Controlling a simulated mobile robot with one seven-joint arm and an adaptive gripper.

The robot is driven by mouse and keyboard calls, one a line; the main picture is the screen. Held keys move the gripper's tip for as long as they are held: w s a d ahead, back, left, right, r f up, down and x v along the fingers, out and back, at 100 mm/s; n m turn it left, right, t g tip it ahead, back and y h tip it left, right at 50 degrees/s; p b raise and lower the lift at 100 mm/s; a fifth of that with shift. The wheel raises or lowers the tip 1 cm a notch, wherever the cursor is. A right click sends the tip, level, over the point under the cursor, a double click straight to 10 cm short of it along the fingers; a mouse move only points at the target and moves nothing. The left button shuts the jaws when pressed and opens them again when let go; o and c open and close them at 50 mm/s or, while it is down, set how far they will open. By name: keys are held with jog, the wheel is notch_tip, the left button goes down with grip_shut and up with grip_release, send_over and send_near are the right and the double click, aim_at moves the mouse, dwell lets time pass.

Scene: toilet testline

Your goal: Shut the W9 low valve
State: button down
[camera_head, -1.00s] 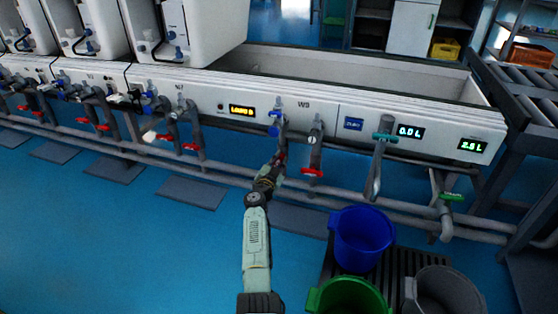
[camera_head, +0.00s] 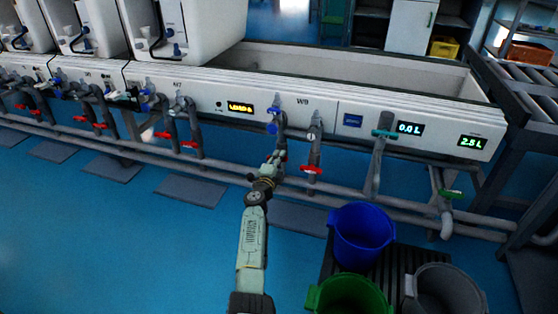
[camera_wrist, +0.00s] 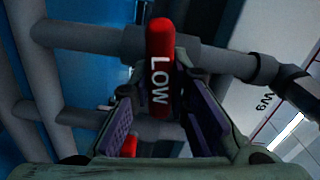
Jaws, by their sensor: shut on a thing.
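The W9 low valve has a red handle marked LOW (camera_wrist: 160,70), which stands upright in the wrist view. My gripper (camera_wrist: 158,100) has a purple-padded finger on each side of this handle and is shut on it. In the head view my gripper (camera_head: 275,160) reaches the pipe under the W9 panel label (camera_head: 303,101). How far the valve is turned is hard to tell.
A second red valve handle (camera_head: 312,170) is close to the right of my gripper. A blue valve (camera_head: 273,129) is just above. Grey pipes (camera_head: 345,193) run along the front. Blue (camera_head: 362,235), green (camera_head: 348,296) and grey (camera_head: 443,292) buckets stand at the lower right.

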jog(key=shift+f+m, duration=0.1)
jog(key=shift+m, duration=0.9)
jog(key=c, duration=1.5)
grip_release()
